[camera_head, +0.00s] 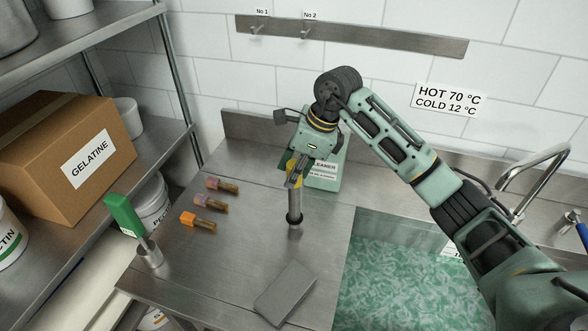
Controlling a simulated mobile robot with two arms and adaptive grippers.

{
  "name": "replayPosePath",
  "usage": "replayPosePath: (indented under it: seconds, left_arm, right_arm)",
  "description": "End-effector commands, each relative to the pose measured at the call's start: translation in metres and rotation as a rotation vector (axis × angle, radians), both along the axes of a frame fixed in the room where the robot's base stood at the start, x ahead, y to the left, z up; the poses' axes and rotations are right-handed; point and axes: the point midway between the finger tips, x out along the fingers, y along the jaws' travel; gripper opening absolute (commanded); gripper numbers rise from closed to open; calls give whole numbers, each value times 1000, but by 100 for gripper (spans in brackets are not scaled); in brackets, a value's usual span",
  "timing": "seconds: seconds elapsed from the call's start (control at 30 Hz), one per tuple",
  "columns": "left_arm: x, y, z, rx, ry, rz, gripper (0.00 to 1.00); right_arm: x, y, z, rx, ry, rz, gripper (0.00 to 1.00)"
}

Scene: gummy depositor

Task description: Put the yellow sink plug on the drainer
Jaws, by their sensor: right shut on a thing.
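My right gripper (294,178) comes in from the right and points down over the steel drainer (250,240) left of the sink. It is shut on the yellow sink plug (295,202), a steel tube with yellow at its top and a dark ring at its lower end. The plug hangs about upright, its lower end close to the drainer surface; I cannot tell whether it touches. The fingers partly hide the yellow top. My left gripper is not in view.
The sink (400,275) holds green, rippled water. Several-coloured tagged small items (210,203) lie left on the drainer. A grey slab (285,292) lies in front, a green container (325,178) stands behind, and a green-handled tool (124,213) stands in a metal cup.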

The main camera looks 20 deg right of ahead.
Motion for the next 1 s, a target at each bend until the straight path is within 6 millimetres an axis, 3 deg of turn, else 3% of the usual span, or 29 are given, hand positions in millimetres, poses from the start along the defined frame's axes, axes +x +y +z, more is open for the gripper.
replayPosePath:
  seconds: [0.13,0.17,0.37,0.8,1.0]
  left_arm:
    - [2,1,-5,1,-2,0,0]
    - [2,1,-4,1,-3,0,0]
    - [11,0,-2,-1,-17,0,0]
    - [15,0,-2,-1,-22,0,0]
    - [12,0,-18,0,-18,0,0]
  right_arm:
    - [0,0,-4,0,-2,1,0]
    - [0,0,-3,0,0,0,30]
    - [0,0,-3,-1,0,0,47]
    - [0,-2,6,0,-3,-1,47]
    - [-6,-15,42,-1,-7,-1,47]
